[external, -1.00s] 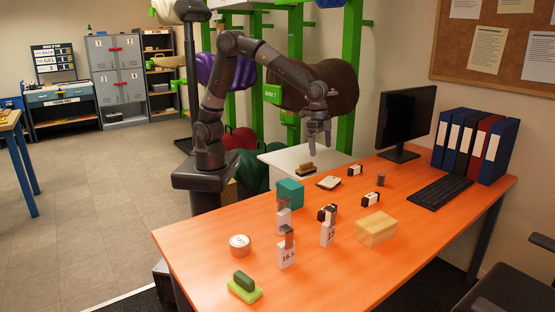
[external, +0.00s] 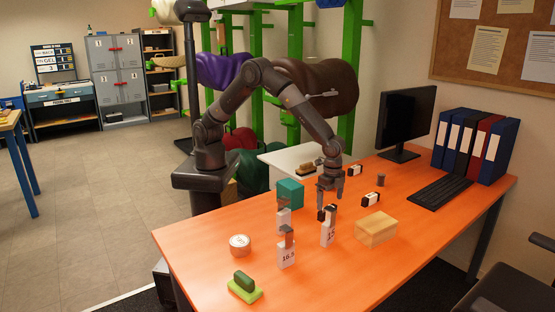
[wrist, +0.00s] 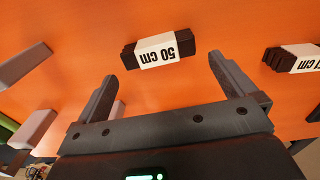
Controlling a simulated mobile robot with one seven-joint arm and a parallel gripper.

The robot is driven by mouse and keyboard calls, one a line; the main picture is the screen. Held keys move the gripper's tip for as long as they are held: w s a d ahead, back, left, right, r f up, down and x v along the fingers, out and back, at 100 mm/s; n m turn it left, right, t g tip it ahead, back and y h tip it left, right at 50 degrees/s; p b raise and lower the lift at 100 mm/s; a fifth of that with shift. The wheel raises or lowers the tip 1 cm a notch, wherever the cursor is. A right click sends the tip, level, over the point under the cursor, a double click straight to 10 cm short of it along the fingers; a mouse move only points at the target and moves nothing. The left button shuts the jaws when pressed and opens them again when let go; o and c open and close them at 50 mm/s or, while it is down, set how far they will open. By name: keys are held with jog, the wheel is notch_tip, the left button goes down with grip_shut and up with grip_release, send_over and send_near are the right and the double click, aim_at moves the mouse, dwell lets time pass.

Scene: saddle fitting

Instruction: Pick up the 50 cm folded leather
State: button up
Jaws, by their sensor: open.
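The 50 cm folded leather (wrist: 160,50) is a dark folded strip with a white band. In the wrist view its "50 cm" lettering is upside down. It lies on the orange desk beyond my fingertips, roughly centred between them. My gripper (external: 331,199) is open and points down over the desk; in the wrist view its fingers (wrist: 163,72) are wide apart with nothing between them. A second dark folded leather (wrist: 293,58) lies to the right, its label partly cut off. In the external view the leathers' labels are too small to read.
Upright metal-topped pieces with number cards (external: 286,248) stand near my gripper. A wooden box (external: 376,229) is to its right and a teal box (external: 290,192) to its left. A tape roll (external: 240,245) and green block (external: 245,287) lie front left. The monitor (external: 405,117) stands behind.

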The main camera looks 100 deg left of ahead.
jog(key=shift+s+a+f, duration=0.1)
jog(key=shift+s+f, duration=0.05)
jog(key=shift+f, duration=1.2)
jog(key=shift+s+f, duration=0.15)
jog(key=shift+f, duration=1.15)
jog(key=shift+c, duration=0.6)
jog(key=c, duration=0.7)
